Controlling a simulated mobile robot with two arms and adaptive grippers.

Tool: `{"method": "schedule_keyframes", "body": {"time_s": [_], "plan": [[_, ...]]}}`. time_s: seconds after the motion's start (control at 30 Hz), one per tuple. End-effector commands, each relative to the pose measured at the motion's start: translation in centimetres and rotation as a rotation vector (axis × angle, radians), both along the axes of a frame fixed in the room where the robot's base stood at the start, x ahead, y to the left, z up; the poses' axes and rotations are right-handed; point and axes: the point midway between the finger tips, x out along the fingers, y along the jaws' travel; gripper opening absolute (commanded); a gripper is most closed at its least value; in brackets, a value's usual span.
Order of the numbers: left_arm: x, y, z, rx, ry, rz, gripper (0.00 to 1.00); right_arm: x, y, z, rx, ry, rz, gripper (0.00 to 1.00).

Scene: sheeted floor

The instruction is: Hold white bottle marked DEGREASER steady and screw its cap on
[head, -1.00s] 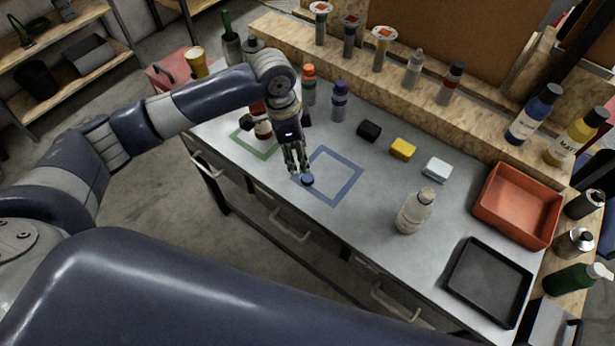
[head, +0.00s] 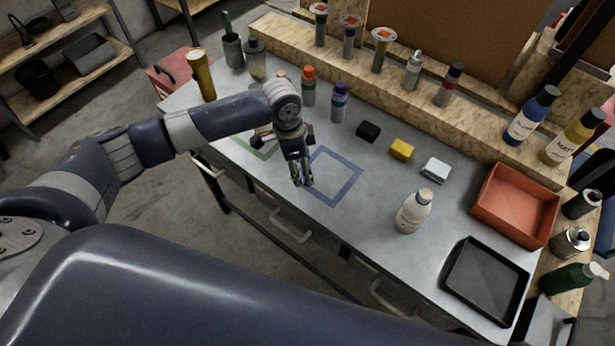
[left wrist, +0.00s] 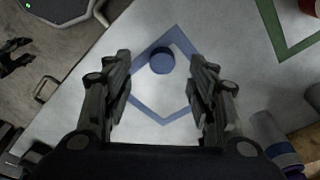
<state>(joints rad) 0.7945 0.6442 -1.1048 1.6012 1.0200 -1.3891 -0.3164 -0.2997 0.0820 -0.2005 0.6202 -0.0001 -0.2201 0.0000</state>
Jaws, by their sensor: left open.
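A white bottle (head: 412,212) stands upright on the metal bench, right of the blue square outline; its label is too small to read. A round blue cap (left wrist: 161,62) lies at a corner of the blue outline (head: 347,188), seen in the left wrist view. In the head view my left gripper hides the cap. My left gripper (head: 303,182) is open and points down over the cap. In the left wrist view its fingers show on either side of the cap, with nothing held. My right gripper is not in view.
A black block (head: 368,131), a yellow block (head: 402,149) and a white block (head: 436,168) lie behind the blue outline. An orange bin (head: 483,213) and a black tray (head: 455,290) are at the right. Orange-capped (head: 308,88) and purple-capped (head: 339,103) bottles stand behind my gripper.

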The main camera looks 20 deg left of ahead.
Motion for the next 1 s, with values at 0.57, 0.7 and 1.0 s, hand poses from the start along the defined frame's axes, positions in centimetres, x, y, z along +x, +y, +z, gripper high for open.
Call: {"method": "schedule_keyframes", "body": {"time_s": [0.57,0.7,1.0], "plan": [[0.8,-1.0,-4.9,0.001,0.000,-0.001,0.52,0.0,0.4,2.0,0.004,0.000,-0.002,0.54],[0.8,-1.0,-4.9,0.001,0.000,-0.001,0.52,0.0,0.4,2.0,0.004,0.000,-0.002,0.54],[0.8,-1.0,-4.9,0.000,0.001,0.000,0.29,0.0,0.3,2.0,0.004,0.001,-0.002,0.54]]}}
